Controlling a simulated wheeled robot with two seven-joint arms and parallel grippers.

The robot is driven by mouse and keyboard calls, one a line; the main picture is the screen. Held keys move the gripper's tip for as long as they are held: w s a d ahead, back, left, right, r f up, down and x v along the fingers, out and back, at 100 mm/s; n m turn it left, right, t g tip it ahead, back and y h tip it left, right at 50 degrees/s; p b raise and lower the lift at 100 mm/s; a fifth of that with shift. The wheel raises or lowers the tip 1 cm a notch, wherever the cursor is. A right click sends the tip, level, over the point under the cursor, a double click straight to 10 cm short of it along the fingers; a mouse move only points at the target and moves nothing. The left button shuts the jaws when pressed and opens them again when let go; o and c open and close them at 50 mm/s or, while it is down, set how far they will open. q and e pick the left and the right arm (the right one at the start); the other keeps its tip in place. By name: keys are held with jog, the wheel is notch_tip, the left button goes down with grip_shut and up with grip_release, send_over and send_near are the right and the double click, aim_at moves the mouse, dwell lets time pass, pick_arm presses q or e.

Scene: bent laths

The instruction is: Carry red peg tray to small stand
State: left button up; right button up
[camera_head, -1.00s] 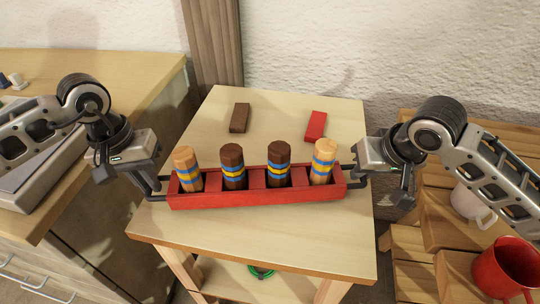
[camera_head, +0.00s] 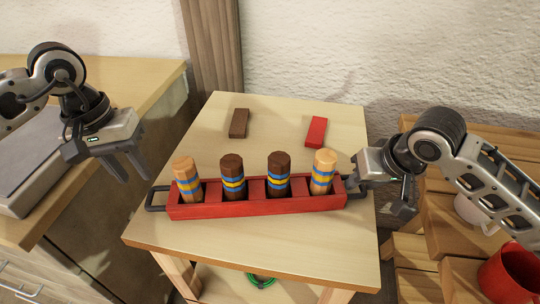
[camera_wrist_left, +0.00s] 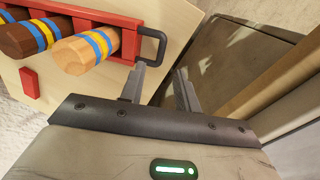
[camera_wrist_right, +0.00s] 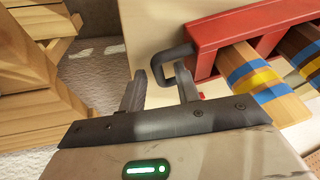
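The red peg tray (camera_head: 255,208) rests level on the small wooden stand (camera_head: 290,245). It holds two light pegs at its ends and two dark brown pegs between them, all with blue and yellow bands. Its left black handle (camera_head: 156,198) is free. My left gripper (camera_head: 132,172) is open and empty, up and left of that handle; the handle also shows in the left wrist view (camera_wrist_left: 153,46). My right gripper (camera_wrist_right: 161,90) is open at the right handle (camera_wrist_right: 172,66), which lies just beyond its fingertips; I cannot tell whether they touch.
A brown block (camera_head: 239,123) and a red block (camera_head: 316,131) lie at the back of the stand top. A wooden counter (camera_head: 130,80) is at the left. Slatted wooden shelving at the right holds a red mug (camera_head: 508,272). The stand's front is clear.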

jog(key=shift+r, duration=0.1)
pick_arm(q)
jog(key=r, duration=0.3)
jog(key=a+r, duration=0.1)
jog(key=r, duration=0.1)
jog(key=shift+r, duration=0.25)
pick_arm(e)
jog(key=v, duration=1.2)
